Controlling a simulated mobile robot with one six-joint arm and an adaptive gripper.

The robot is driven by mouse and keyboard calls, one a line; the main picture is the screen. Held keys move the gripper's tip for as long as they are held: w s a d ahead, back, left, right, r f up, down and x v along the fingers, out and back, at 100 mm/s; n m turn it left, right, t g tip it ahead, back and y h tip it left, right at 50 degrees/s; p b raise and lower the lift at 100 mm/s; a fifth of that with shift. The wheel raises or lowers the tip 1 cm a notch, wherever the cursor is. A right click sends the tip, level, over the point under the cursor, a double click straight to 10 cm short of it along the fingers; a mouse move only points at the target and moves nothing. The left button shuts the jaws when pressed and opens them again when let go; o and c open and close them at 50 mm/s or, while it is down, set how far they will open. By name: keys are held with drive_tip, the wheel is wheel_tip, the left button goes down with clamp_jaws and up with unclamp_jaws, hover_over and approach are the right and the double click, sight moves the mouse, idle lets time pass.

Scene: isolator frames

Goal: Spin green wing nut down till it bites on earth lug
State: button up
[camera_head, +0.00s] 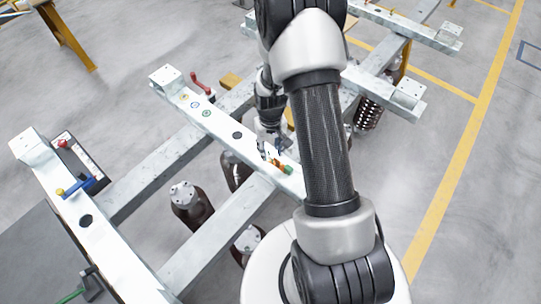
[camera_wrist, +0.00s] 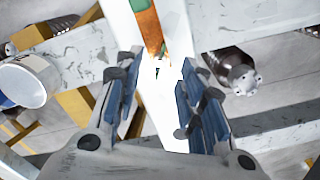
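A small green piece (camera_head: 287,169), probably the green wing nut, sits on the pale steel beam (camera_head: 241,145) beside an orange-copper piece (camera_head: 275,161). Which part is the earth lug I cannot tell. In the wrist view a copper-coloured strip (camera_wrist: 149,32) with a green end (camera_wrist: 140,4) runs down from the top edge toward the gap between my fingers. A small dark green mark shows below it. My gripper (camera_head: 271,150) is above the beam, close to these parts. In the wrist view my gripper (camera_wrist: 160,70) has its fingers apart, with nothing clearly held between them.
A red handle (camera_head: 201,83) stands beside the beam, which carries several coloured round marks. A second beam at left has a blue handle (camera_head: 97,185). Brown insulators (camera_head: 190,202) stand below the beams. Open floor lies at right beyond the yellow line (camera_head: 466,150).

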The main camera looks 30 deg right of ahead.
sight(270, 156)
drive_tip(key=shift+f+b, duration=0.3)
drive_tip(key=shift+f, duration=1.25)
clamp_jaws()
